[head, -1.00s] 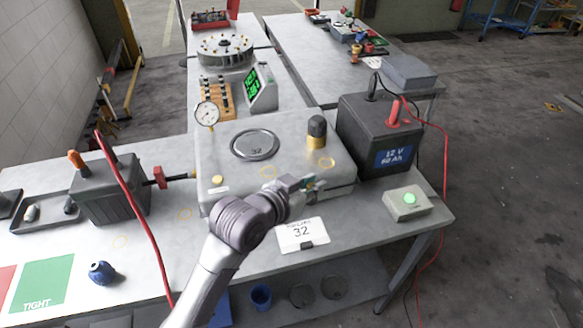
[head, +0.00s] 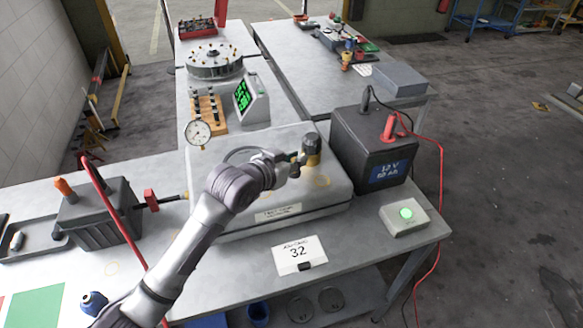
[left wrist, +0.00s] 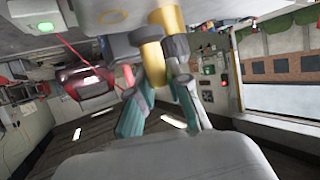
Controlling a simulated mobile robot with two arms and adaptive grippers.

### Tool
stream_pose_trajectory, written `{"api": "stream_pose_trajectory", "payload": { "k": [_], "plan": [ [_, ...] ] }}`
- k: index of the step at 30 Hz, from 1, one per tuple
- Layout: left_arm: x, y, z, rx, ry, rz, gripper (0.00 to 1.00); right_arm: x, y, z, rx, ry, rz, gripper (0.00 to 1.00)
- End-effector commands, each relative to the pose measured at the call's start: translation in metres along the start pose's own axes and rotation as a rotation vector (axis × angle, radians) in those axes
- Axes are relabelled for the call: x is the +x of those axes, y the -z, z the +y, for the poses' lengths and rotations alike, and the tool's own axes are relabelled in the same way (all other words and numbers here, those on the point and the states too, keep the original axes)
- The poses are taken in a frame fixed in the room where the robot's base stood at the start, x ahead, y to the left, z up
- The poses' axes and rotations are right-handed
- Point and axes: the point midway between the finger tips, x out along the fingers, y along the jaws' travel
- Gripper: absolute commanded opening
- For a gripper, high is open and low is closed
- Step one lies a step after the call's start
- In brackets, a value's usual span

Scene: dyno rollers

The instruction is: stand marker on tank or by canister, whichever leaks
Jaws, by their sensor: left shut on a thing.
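The tank (head: 215,165), a grey box, stands on the bench with a labelled front and a dial gauge (head: 198,132) at its left. A gold fitting with a dark cap (head: 311,143) stands on its top right. My left gripper (head: 296,160) is over the tank's top, close by the fitting's left side. In the left wrist view its teal fingers (left wrist: 152,88) are shut on a yellow piece (left wrist: 152,57) with a grey end, perhaps the marker. The capped fitting (left wrist: 168,20) shows beside it. Which thing is the canister, and any leak, I cannot tell.
A black battery (head: 372,148) stands right of the tank. A dark box with terminals (head: 100,213) is at the left, with a red cable.

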Motion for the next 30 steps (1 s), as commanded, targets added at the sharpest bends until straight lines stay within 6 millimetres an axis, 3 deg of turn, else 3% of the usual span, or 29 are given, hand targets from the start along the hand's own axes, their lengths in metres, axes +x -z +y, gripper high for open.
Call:
{"api": "stream_pose_trajectory", "payload": {
  "k": [5,12,24,25,29,30],
  "plan": [
    [0.002,-0.009,-0.009,-0.002,0.0,0.0,0.0,-0.004,0.007,0.001,0.0,-0.001,0.009,0.0],
    [0.014,-0.039,-0.008,-0.001,0.0,-0.001,0.0,-0.014,0.009,0.001,0.0,-0.001,0.012,0.0],
    [0.017,-0.045,-0.008,-0.001,0.0,0.002,0.0,-0.011,0.009,0.0,0.0,0.0,0.012,0.0],
    [0.017,-0.045,-0.008,-0.001,0.0,0.002,0.2,-0.012,0.009,0.0,0.0,0.0,0.012,0.0],
    [0.017,-0.044,-0.008,-0.001,0.0,0.001,0.42,-0.012,0.009,-0.001,0.0,0.001,0.012,0.0],
    [0.017,-0.044,-0.008,-0.001,0.0,0.001,0.42,-0.012,0.009,-0.001,0.0,0.001,0.012,0.0]
  ]
}}
